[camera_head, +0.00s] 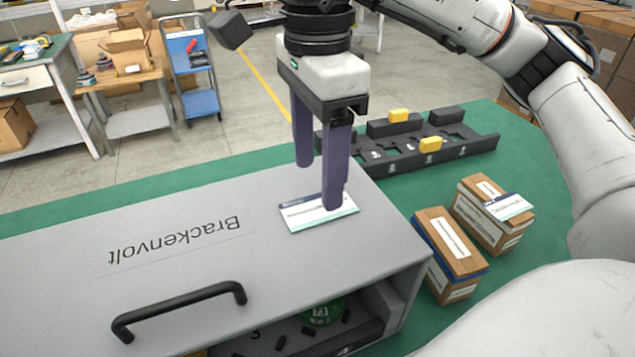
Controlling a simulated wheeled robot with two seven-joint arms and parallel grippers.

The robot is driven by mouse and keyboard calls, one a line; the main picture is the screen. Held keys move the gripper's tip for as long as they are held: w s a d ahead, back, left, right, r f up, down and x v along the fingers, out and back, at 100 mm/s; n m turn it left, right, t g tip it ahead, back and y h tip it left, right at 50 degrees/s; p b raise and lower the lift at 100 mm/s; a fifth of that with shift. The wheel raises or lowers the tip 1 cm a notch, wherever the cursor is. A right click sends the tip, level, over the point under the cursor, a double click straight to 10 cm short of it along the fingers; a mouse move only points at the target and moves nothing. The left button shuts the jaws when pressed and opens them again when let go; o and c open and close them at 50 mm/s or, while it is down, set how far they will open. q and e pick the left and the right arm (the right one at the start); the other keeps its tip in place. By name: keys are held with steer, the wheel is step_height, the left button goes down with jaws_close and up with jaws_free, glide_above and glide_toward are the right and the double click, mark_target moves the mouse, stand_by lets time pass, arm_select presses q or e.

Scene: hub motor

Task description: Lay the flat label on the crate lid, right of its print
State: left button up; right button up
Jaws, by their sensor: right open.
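The grey crate lid (190,280) fills the lower left, with the black print "Brackenvolt" (175,241) upside down on it. A flat white label with a dark blue edge and a teal edge (300,215) is on the lid, to the right of the print in the picture. It appears to lie flat. My right gripper (319,184) is open, its purple fingers pointing down over the label. One finger hides part of the label, and I cannot tell whether it touches it. My left gripper is not in view.
A black handle (180,310) stands up from the crate lid. Two brown boxes (449,250) (480,230) stand right of the crate, the farther one with a white card on top. A black tray (430,150) with yellow blocks lies behind on the green table (530,240).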

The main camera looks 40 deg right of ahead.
mark_target(317, 208)
step_height(317, 208, up, 8)
steer(key=p, duration=0.2)
stand_by(1.1)
